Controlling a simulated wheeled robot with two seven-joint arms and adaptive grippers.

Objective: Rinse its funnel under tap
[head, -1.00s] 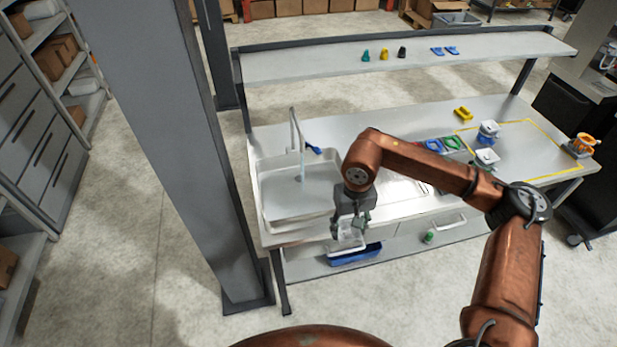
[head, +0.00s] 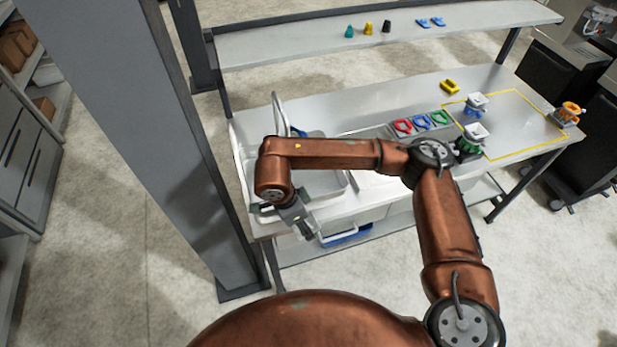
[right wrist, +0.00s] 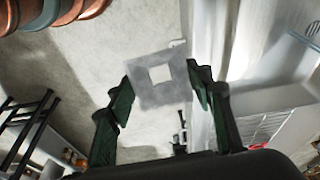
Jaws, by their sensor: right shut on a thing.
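My right gripper (head: 300,220) hangs by the front edge of the sink (head: 340,187) in the head view. In the right wrist view its dark green fingers (right wrist: 161,90) are shut on a grey square funnel (right wrist: 147,94) with a square opening in the middle. In the head view the funnel can hardly be told from the gripper. The sink also shows at the right of the wrist view (right wrist: 243,45), beside the funnel. My left gripper is out of view.
Red, blue and green rings (head: 420,122) lie right of the sink. White-topped blue (head: 475,104) and green (head: 474,136) dispensers stand farther right, an orange one (head: 569,112) at the end. A grey column (head: 140,130) rises at left.

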